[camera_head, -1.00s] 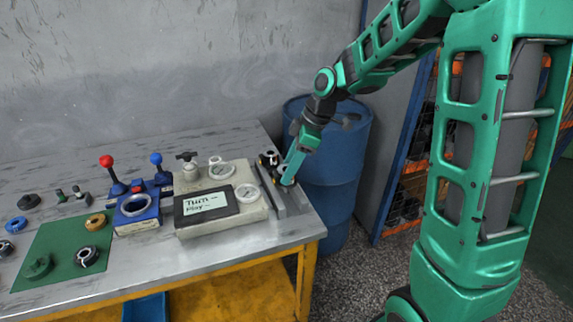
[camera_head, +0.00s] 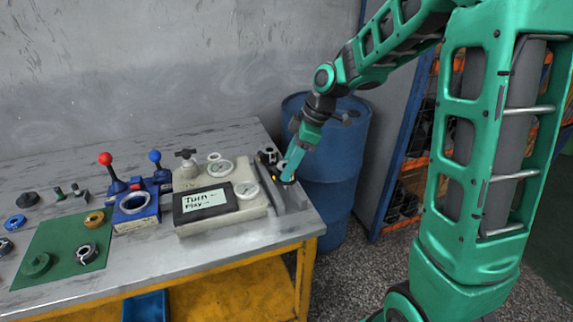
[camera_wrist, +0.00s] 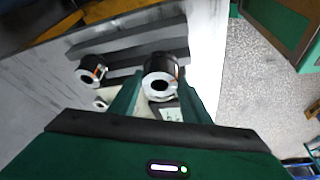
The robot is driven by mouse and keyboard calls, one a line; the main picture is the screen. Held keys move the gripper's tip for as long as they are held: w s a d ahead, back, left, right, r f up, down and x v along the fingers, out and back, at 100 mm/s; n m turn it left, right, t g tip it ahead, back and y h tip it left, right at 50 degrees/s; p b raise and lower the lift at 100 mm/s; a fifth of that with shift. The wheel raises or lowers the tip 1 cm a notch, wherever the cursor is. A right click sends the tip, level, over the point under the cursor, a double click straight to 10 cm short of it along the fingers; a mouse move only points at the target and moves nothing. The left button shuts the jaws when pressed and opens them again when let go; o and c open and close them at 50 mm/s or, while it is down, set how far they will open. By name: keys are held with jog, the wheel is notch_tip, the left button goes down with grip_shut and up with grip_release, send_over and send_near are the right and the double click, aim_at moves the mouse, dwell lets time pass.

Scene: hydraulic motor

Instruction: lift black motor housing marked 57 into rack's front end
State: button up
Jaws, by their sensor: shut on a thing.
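My gripper (camera_wrist: 150,100) is shut on a black motor housing (camera_wrist: 160,66) with a pale ring-shaped end, held between its green fingers in the wrist view. I cannot read a number on it. The grey rack (camera_wrist: 120,51) with long parallel rails lies beneath and beside it; I cannot tell whether the housing touches the rails. A second, similar black housing (camera_wrist: 82,76) sits at the rack, left of the held one. In the head view my gripper (camera_head: 287,177) is over the rack (camera_head: 294,201) at the table's right end, and the arm's tip mostly hides the held housing.
A pale control box (camera_head: 222,216) with gauges and a small screen stands left of the rack. A blue fixture (camera_head: 136,209) and a green mat (camera_head: 60,262) with rings lie farther left. A blue barrel (camera_head: 335,165) stands behind the table's right end.

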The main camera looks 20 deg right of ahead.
jog(key=shift+f, duration=0.8)
dwell(1.1)
jog(key=shift+f, duration=0.7)
jog(key=shift+f, duration=0.65)
dwell(0.5)
jog(key=o, duration=2)
jog(key=shift+r, duration=3.5)
jog(key=shift+d, duration=0.1)
